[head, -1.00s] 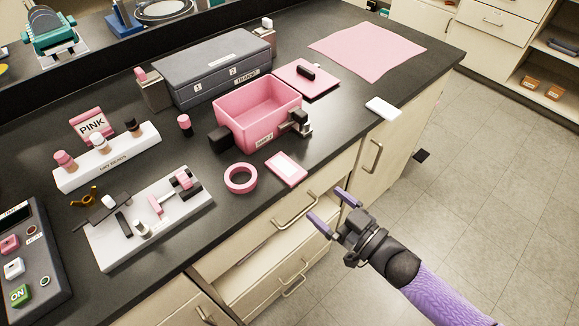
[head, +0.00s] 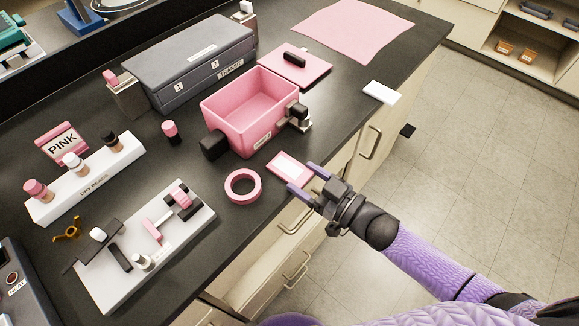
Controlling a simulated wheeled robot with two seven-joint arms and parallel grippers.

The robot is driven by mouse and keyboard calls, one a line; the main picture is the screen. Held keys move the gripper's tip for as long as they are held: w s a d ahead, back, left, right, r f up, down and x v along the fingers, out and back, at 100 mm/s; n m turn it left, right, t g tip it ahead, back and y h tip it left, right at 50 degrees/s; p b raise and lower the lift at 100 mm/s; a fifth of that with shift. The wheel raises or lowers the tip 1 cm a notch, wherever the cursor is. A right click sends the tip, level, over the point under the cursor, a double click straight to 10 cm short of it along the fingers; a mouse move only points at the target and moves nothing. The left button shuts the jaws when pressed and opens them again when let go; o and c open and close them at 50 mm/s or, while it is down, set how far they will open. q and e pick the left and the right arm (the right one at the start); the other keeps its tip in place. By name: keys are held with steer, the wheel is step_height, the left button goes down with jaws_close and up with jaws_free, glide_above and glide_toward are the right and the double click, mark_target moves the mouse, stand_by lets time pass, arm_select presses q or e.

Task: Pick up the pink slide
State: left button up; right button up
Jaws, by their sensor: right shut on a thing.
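The pink slide (head: 286,163) is a small flat pink rectangle with a white middle, at the front edge of the dark bench. It is to the right of the pink tape ring and in front of the pink bin. My right gripper (head: 303,178) has come in from the right, its two purple fingers on either side of the slide's near end and shut on it. The fingers and the gripper body hide that end. I cannot tell whether the slide is clear of the bench top. My left gripper is not in view.
The pink tape ring (head: 242,185) lies just left of the slide. A pink bin (head: 235,132) with dark side handles stands behind it. A white profiler base (head: 125,268) is at the left. A white block (head: 382,92) lies by the bench edge.

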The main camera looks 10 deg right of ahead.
steer(key=shift+c, duration=1.3)
step_height(320, 180, up, 9)
steer(key=p, duration=0.4)
steer(key=shift+r+p, duration=0.2)
steer(key=shift+p, duration=0.15)
steer(key=a+r+m+t+h, duration=0.1)
steer(key=s+r+m+t+h+b, duration=0.1)
steer(key=a+r+h, duration=0.1)
steer(key=shift+s+a+r+m+t+h+b, duration=0.1)
steer(key=shift+s+a+m+t+h+b, duration=0.2)
steer(key=shift+s+m+t+b, duration=0.1)
steer(key=s+d+r+m+t+h+b, duration=0.1)
steer(key=s+d+r+m+h, duration=0.1)
steer(key=d+m+h, duration=0.3)
steer(key=d+r+h, duration=0.1)
steer(key=h, duration=0.2)
steer(key=shift+d+r, duration=0.2)
steer(key=w+a+f+n+g+y+p, duration=0.2)
steer(key=f+n+y, duration=0.4)
steer(key=y, duration=0.5)
steer(key=shift+w+a+n+g+y+p, duration=0.3)
steer(key=shift+w+a+n+g+p, duration=0.1)
steer(key=shift+w+a+n+g, duration=0.5)
